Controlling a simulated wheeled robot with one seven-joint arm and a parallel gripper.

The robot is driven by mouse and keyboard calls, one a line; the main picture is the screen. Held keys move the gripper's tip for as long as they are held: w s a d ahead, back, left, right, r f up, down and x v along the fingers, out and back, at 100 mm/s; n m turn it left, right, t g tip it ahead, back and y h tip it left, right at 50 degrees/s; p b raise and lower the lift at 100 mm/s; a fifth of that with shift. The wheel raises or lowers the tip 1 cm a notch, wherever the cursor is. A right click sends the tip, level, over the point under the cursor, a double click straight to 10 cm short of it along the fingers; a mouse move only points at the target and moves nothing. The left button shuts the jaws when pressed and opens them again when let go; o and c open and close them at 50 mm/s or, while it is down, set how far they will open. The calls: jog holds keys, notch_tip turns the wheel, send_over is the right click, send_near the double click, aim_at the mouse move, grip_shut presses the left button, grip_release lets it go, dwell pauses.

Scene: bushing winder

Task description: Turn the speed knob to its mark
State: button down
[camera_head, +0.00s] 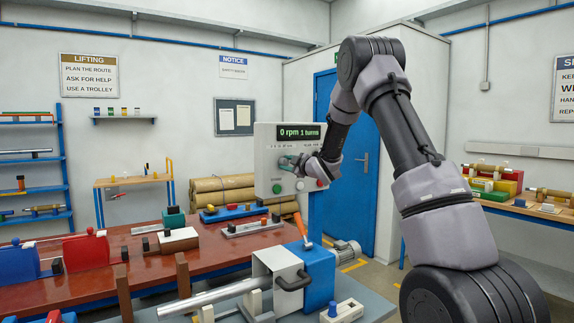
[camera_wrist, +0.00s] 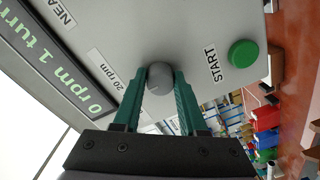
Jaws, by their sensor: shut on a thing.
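In the wrist view, a round grey knob (camera_wrist: 160,76) stands out from the panel face beside a "20 rpm" label (camera_wrist: 104,68). My gripper (camera_wrist: 160,88) has its two green fingers closed on opposite sides of this knob. In the head view, my gripper (camera_head: 291,162) reaches the panel face from the right and hides the knob. The knob's pointer and its mark are too unclear to read.
A green START button (camera_wrist: 243,53) is close to the knob; a red button (camera_head: 319,183) is lower right on the panel. Below stands the winding machine with a blue housing (camera_head: 318,278) and an orange-handled lever (camera_head: 301,228). A red-brown bench (camera_head: 150,270) is at left.

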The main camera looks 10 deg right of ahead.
dwell(0.4)
jog(key=shift+c, duration=2.3)
grip_release()
jog(key=v, duration=1)
jog(key=shift+s, duration=0.4)
jog(key=shift+d+r, duration=0.1)
jog(key=shift+d, duration=0.05)
